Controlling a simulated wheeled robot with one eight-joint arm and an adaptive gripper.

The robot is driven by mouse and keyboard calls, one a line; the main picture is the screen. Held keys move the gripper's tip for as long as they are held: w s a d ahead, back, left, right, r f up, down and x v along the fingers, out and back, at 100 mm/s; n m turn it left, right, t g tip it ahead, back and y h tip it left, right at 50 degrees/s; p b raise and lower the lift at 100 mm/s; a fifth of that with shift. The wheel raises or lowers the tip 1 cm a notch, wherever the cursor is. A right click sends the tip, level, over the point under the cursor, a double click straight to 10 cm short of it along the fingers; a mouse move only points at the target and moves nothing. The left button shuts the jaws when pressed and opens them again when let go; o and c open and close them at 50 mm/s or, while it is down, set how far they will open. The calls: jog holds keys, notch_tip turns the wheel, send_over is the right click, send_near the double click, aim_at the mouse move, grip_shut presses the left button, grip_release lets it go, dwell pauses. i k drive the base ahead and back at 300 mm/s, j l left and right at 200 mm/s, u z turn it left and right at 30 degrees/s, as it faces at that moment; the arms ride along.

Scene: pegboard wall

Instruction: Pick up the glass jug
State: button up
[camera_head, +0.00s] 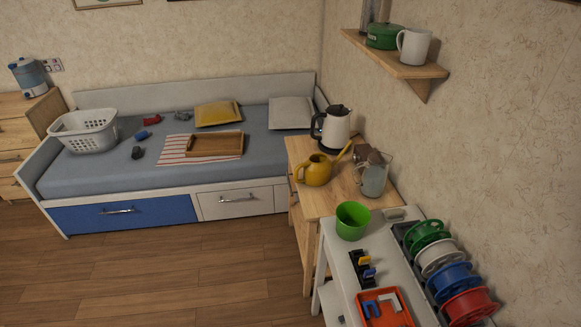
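The glass jug (374,181) looks grey and translucent and stands upright near the right end of the light wooden table (322,203), close to the wall. A brownish-grey shape shows at or just behind its top, and I cannot tell what it is. A yellow watering can (314,171) stands to the jug's left, its spout pointing toward the jug. A white and black kettle (335,130) stands behind the watering can. My gripper is not in view.
A white stand (345,277) in front of the table holds a green bucket (353,221), an orange tray (384,308) and several spools (451,281). A wall shelf (396,58) with a white mug (414,46) juts out above. The wooden floor at left is clear before the bed (88,180).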

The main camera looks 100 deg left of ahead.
aim_at(372, 183)
jog(key=u, duration=2.9)
